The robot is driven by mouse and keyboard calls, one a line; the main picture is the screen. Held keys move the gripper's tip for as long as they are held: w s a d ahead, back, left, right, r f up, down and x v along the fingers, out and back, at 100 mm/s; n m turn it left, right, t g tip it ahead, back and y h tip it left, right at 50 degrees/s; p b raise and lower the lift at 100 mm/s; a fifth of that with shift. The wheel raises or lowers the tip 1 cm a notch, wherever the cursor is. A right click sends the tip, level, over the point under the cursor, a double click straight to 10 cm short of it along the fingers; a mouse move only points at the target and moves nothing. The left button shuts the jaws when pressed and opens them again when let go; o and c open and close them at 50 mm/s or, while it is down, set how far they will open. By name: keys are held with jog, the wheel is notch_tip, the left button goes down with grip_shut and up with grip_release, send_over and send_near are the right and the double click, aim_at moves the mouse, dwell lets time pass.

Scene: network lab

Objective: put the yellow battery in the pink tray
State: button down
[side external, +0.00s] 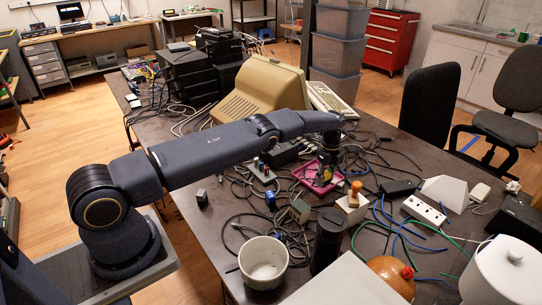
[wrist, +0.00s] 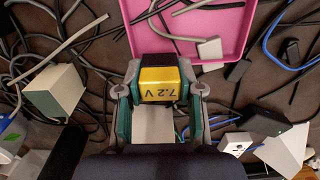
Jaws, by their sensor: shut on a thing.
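The yellow battery (wrist: 161,84), marked 7.2V with dark casing around it, is held between the fingers of my gripper (wrist: 160,92), which is shut on it. In the wrist view the battery overlaps the near edge of the pink tray (wrist: 185,32). In the side view the pink tray (side external: 303,177) lies on the cluttered table, with my gripper (side external: 326,166) over its right part and the battery (side external: 323,178) low beneath it. I cannot tell whether the battery touches the tray. The arm and gripper hide part of the tray.
Loose cables surround the tray, and a grey plug (wrist: 210,48) shows at its near edge. A white box with an orange knob (side external: 354,201), a black cylinder (side external: 328,240) and a white bucket (side external: 263,262) stand nearby. A beige monitor (side external: 262,92) stands behind.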

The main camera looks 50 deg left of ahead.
jog(key=shift+f, duration=0.2)
jog(key=shift+f, duration=0.5)
jog(key=c, duration=0.7)
grip_release()
